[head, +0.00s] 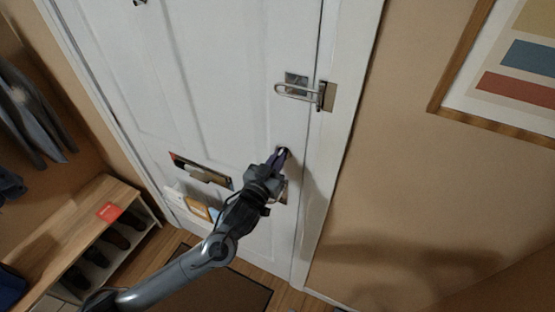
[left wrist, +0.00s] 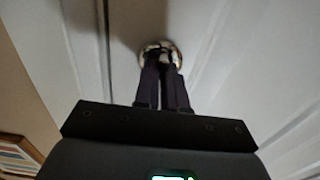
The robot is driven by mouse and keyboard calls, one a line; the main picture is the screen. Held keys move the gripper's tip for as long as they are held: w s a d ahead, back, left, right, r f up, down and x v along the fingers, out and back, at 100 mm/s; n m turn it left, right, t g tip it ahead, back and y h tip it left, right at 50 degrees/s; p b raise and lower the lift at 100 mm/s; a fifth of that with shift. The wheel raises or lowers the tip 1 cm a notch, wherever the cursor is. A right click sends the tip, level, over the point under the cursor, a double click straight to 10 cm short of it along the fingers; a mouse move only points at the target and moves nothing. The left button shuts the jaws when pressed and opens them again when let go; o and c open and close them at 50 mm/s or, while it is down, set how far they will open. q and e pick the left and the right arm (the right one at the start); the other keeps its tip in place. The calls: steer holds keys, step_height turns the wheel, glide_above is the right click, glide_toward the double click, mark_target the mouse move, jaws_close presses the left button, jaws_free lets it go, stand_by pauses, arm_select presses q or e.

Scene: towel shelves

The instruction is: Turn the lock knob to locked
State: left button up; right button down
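The lock knob (head: 284,151) is a small round metal fitting on the white door, near its right edge. In the left wrist view its round shiny plate (left wrist: 160,46) shows just past my fingertips. My left gripper (head: 277,157) reaches it from below. In the left wrist view the two dark fingers (left wrist: 161,62) are close together, with their tips over the knob's centre, and look closed on its turn piece. The tips hide most of that piece, so its angle cannot be told. My right gripper is not in view.
A swing-bar door guard (head: 298,91) sits above the knob, across the door edge. A letter slot (head: 201,172) with papers is left of my gripper. A shoe bench (head: 75,228) stands at lower left. A framed picture (head: 460,95) hangs on the right wall.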

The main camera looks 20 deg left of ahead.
arm_select(q)
steer(key=shift+m, duration=0.3)
jaws_close()
steer(key=shift+d+f+m+p, duration=0.1)
steer(key=shift+m+p, duration=1.55)
steer(key=shift+m, duration=2.65)
steer(key=shift+d+f+m+p, duration=0.1)
steer(key=shift+m+p, duration=1.5)
steer(key=shift+m, duration=2.7)
steer(key=o, duration=0.7)
jaws_free()
steer(key=shift+c, duration=0.2)
